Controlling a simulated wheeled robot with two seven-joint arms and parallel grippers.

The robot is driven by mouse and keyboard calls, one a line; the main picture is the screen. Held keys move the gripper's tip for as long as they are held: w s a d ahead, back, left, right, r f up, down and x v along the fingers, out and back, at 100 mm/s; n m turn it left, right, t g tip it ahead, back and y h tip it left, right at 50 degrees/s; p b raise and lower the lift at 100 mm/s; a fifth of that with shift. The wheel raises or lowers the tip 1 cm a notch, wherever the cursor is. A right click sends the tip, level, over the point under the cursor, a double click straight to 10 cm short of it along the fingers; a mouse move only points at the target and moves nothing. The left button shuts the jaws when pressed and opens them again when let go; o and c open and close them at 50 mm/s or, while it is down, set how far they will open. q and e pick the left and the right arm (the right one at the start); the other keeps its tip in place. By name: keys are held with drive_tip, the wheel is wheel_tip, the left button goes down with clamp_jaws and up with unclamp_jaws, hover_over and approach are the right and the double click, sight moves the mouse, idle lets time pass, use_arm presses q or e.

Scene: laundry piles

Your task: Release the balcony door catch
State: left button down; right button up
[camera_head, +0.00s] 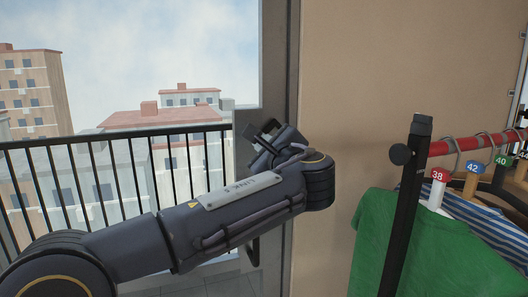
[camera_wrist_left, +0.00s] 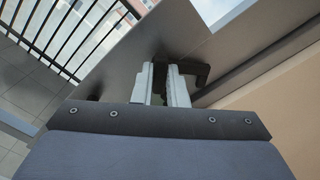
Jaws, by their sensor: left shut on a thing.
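The balcony door's grey frame (camera_head: 277,60) stands upright at the middle of the head view, beside the beige wall. My left arm reaches across to it, and my left gripper (camera_head: 262,138) is at the frame, partly hidden by its own wrist. In the left wrist view, the two pale fingers of my left gripper (camera_wrist_left: 168,84) are closed around part of a dark catch (camera_wrist_left: 199,72) on the grey frame. The fingers hide part of the catch. My right gripper is in neither view.
A black balcony railing (camera_head: 60,170) runs beyond the door. To the right, a clothes rack with a black post (camera_head: 404,210) and red rail (camera_head: 470,143) holds a green shirt (camera_head: 440,245) and other clothes. Bare wall (camera_head: 370,80) lies between door and rack.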

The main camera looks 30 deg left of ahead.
use_arm(q)
drive_tip(key=shift+f+n+b, duration=0.2)
drive_tip(key=shift+n+b, duration=2.65)
drive_tip(key=shift+n, duration=1.75)
drive_tip(key=c, duration=1.4)
unclamp_jaws()
drive_tip(key=shift+c, duration=0.2)
drive_tip(key=v, duration=0.8)
drive_tip(key=shift+a, duration=0.1)
